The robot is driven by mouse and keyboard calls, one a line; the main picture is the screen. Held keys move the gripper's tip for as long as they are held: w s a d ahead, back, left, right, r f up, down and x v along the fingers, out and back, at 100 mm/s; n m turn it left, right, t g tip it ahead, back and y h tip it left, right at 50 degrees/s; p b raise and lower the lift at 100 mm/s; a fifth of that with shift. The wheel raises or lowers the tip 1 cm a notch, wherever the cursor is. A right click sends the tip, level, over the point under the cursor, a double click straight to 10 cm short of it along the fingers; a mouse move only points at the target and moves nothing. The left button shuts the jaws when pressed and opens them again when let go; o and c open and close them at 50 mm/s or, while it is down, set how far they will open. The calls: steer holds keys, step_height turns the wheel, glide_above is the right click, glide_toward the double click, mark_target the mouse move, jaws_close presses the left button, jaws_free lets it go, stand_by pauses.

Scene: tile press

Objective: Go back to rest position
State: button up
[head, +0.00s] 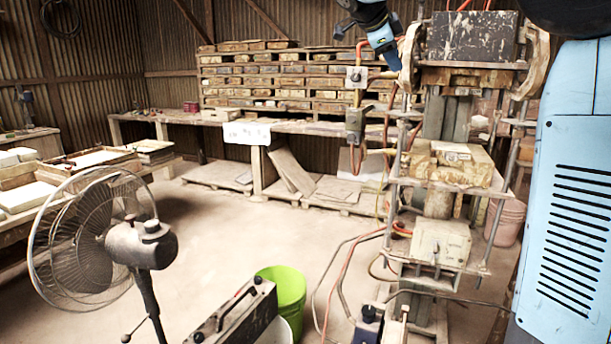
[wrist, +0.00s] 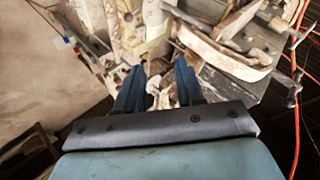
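My gripper (head: 394,68) is at the top of the head view, pointing down, just left of the upper part of the tile press (head: 474,38). In the wrist view the two blue fingers of my gripper (wrist: 159,66) are spread apart with nothing held between them. The press is a tall, worn frame with a dark block on top, curved side arms and rods. In the head view I cannot tell whether the gripper touches the press's left curved arm (head: 409,58) or is only in front of it.
A black fan (head: 140,243) stands at the front left, with a green bucket (head: 283,292) beside a dark box. Cables and switch boxes (head: 356,77) hang left of the press. A workbench with stacked tile racks (head: 300,70) lines the back wall. The floor between is mostly open.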

steer(key=s+d+f+n+y, duration=0.1)
steer(key=s+f+n+y, duration=0.1)
steer(key=s+f+n, duration=0.5)
steer(key=s+f+n+g+y, duration=0.1)
steer(key=s+f+n+y, duration=0.2)
steer(key=s+f+n, duration=0.3)
steer(key=s+d+f+n+y, duration=0.1)
steer(key=s+f+n, duration=0.6)
steer(key=s+f, duration=0.7)
steer(key=s+y, duration=0.1)
steer(key=s, duration=0.8)
steer(key=shift+d+f+n, duration=0.25)
steer(key=shift+d+n, duration=0.05)
steer(key=shift+w, duration=0.1)
